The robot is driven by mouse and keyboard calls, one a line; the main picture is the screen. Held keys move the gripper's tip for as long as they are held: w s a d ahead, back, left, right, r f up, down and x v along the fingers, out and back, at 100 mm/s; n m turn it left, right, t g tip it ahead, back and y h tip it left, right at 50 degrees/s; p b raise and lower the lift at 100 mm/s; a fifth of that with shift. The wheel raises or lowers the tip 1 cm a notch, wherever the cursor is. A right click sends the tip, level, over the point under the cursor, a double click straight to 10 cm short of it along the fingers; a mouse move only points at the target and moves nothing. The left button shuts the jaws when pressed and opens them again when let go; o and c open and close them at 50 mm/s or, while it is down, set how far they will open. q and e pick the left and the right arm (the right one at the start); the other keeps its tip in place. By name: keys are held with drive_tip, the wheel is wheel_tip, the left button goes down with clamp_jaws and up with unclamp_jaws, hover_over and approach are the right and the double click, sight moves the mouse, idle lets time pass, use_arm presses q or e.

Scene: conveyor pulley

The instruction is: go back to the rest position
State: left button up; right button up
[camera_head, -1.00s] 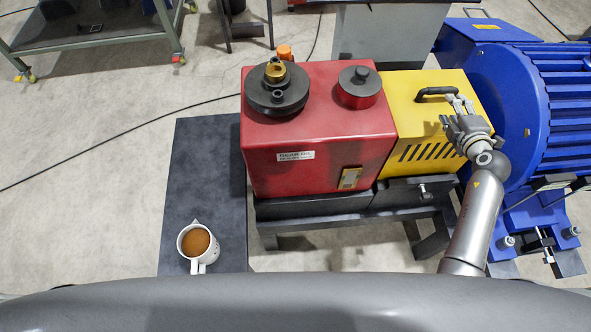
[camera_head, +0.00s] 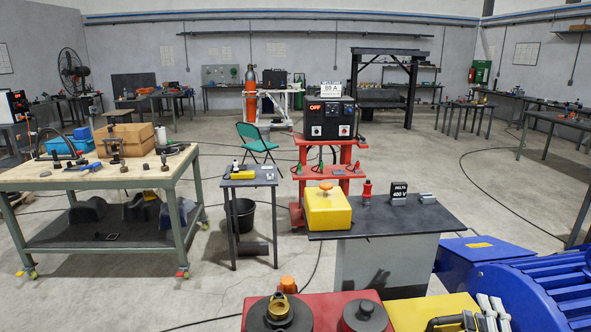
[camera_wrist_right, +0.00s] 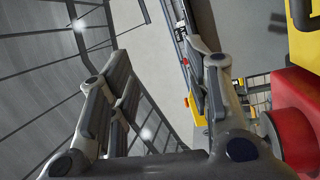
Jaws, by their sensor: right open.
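My right gripper (camera_head: 488,307) shows at the bottom right of the head view, only its finger part in the picture. It is open and empty, beside the black handle (camera_head: 446,322) on the yellow cover (camera_head: 408,312). In the right wrist view its two fingers (camera_wrist_right: 160,85) stand wide apart with nothing between them. A red housing (camera_wrist_right: 302,115) is at the right edge of that view. I cannot tell the exact gap between the gripper and the handle. My left gripper is not in view.
A blue motor (camera_head: 530,290) stands close on the right of my right gripper. The red gearbox housing (camera_head: 330,302) is to its left. Farther off are a dark table (camera_head: 400,220) with a yellow box (camera_head: 327,208) and a wooden workbench (camera_head: 60,182).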

drive_tip(key=s+f+m+g+h, duration=0.4)
drive_tip(key=s+m+g+h, duration=0.25)
drive_tip(key=s+m, duration=0.55)
drive_tip(key=s+a+f+g+y, duration=0.5)
drive_tip(key=s+a+f, duration=0.2)
drive_tip(key=s+a, duration=0.25)
drive_tip(key=s+a+f+g+y, duration=0.55)
drive_tip(key=s+a, duration=0.25)
drive_tip(key=a, duration=0.2)
wheel_tip(320, 180, down, 29)
drive_tip(key=s, duration=0.2)
drive_tip(key=s+d+f+n+g+b, duration=0.1)
drive_tip(key=s+d+f, duration=0.2)
drive_tip(key=s+f, duration=1.2)
drive_tip(key=shift+s+f+g, duration=0.25)
drive_tip(key=shift+s+g, duration=0.05)
drive_tip(key=shift+s, duration=0.2)
drive_tip(key=shift+d, duration=0.1)
